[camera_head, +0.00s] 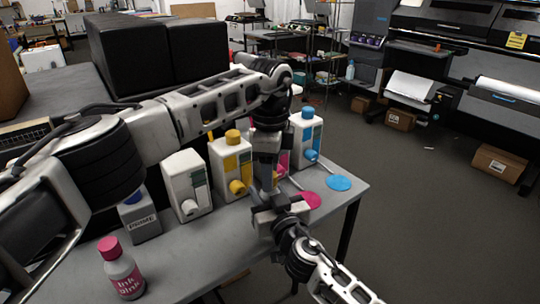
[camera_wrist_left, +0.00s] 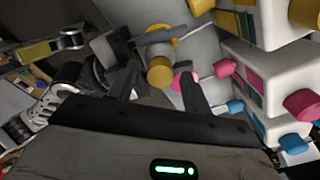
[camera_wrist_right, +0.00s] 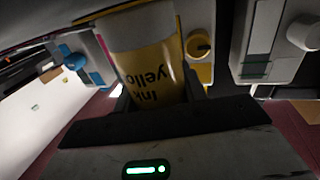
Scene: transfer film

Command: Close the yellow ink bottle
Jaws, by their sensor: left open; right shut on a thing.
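The yellow ink bottle (camera_wrist_right: 146,65) is held between the fingers of my right gripper (camera_wrist_right: 155,95). Its "Ink yellow" label reads upside down in the right wrist view. In the head view my arms hide it. My right gripper (camera_head: 279,207) is shut on it beside the table's front edge. My left gripper (camera_head: 266,172) points down just above the right one. In the left wrist view the left gripper (camera_wrist_left: 158,82) is open, with a yellow round piece (camera_wrist_left: 160,70) between or just beyond its fingers. I cannot tell whether this is the bottle's cap or whether it touches the fingers.
White ink dispensers stand along the grey table (camera_head: 215,240): the yellow one (camera_head: 229,160), the blue one (camera_head: 307,135) and others. A pink disc (camera_head: 310,200) and a blue disc (camera_head: 339,183) lie at the right. A pink-capped bottle (camera_head: 122,270) stands at the front left.

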